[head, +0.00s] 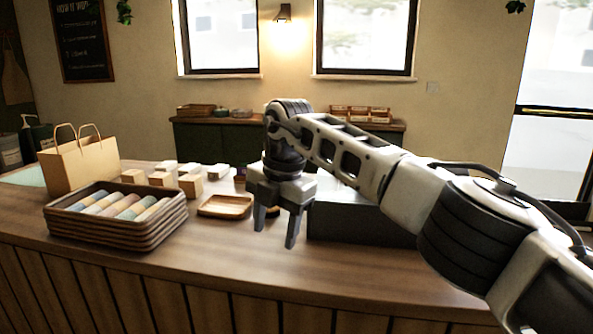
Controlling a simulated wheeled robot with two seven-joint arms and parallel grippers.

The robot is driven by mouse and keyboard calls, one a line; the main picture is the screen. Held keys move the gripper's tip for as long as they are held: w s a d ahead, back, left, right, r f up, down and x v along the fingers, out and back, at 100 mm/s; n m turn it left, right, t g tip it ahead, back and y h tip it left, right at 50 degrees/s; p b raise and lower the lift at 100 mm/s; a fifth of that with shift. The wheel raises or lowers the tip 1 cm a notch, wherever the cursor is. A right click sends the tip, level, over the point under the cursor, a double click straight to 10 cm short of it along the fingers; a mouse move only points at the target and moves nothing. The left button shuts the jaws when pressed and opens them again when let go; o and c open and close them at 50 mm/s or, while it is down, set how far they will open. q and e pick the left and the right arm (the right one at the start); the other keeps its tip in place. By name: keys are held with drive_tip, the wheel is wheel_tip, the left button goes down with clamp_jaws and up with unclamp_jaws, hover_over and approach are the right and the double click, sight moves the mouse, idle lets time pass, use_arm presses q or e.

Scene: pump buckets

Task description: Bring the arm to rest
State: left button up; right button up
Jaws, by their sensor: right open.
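My right arm comes in from the right side of the head view. Its gripper (276,232) points down above the wooden counter (190,266), with its two fingers apart and nothing between them. It hangs just right of a small wooden tray (225,207) and in front of the left end of a dark box (355,222). The arm hides part of the box. My left gripper does not show.
A stack of brown trays (118,229) with rolled cloths stands at the left, before a paper bag (77,163). Several small boxes (190,184) stand behind the wooden tray. A back cabinet (215,142) stands below the windows. The counter's front strip is clear.

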drive_tip(key=s+a+f+n+g+y, duration=0.1)
drive_tip(key=s+a+f+g+y, duration=0.1)
drive_tip(key=s+a+f+y, duration=0.35)
drive_tip(key=s+a+f+g+y, duration=0.2)
drive_tip(key=s+a+y, duration=0.5)
drive_tip(key=a+y, duration=0.25)
drive_tip(key=w+d+f+m+t+h, duration=0.15)
drive_tip(key=d+f+m+t, duration=0.25)
drive_tip(key=d+m+t, duration=0.5)
drive_tip(key=d+f+m+t+h, duration=0.2)
drive_tip(key=d+f+m+t, duration=0.3)
drive_tip(key=m+t, duration=0.55)
drive_tip(key=s+d+f+m+g+h, duration=0.5)
drive_tip(key=s+d+f+m+h, duration=0.3)
drive_tip(key=s+d+f, duration=0.7)
drive_tip(key=s+d+h, duration=0.2)
drive_tip(key=d, duration=0.2)
drive_tip(key=shift+g, duration=0.35)
